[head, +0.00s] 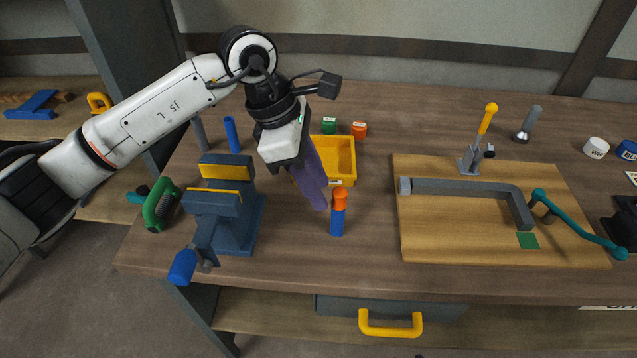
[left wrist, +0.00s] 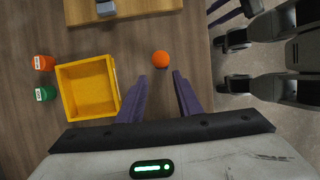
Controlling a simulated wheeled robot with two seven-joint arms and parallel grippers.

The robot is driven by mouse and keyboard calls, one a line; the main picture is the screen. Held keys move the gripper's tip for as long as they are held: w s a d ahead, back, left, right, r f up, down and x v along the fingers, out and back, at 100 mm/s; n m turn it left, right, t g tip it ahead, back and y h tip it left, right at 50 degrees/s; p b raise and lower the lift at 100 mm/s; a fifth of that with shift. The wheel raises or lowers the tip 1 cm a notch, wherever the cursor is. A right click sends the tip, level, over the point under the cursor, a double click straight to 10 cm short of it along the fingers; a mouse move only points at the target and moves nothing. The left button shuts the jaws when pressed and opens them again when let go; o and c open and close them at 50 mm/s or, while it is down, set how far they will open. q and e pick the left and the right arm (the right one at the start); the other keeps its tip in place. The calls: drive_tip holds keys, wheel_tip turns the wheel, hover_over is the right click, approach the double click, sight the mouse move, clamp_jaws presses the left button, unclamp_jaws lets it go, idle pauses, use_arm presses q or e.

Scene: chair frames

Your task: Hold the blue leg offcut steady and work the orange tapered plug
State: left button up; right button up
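The blue leg offcut (head: 337,222) stands upright on the workbench, in front of the yellow tray. The orange tapered plug (head: 340,199) sits on its top end. In the left wrist view the plug (left wrist: 161,58) shows as an orange disc from above and hides the offcut. My left gripper (head: 319,207) points down just left of them in the head view. Its purple fingers (left wrist: 159,74) are apart and empty, with the plug beyond their tips. My right gripper (left wrist: 210,18) shows partly at the top right of the left wrist view, its purple fingers apart beyond the bench edge.
A yellow tray (head: 350,181) lies behind the offcut, with green (head: 329,127) and orange (head: 359,129) pots behind it. A blue vise (head: 238,238) stands left. A wooden board (head: 460,250) with a clamp lies right. Bare bench lies between the offcut and the board.

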sight(334, 215)
use_arm(q)
drive_tip(key=x, duration=0.8)
drive_tip(key=shift+s+d, duration=0.2)
drive_tip(key=shift+s, duration=0.1)
clamp_jaws()
drive_tip(key=shift+f, duration=0.1)
idle(0.9)
drive_tip(key=shift+o, duration=0.9)
unclamp_jaws()
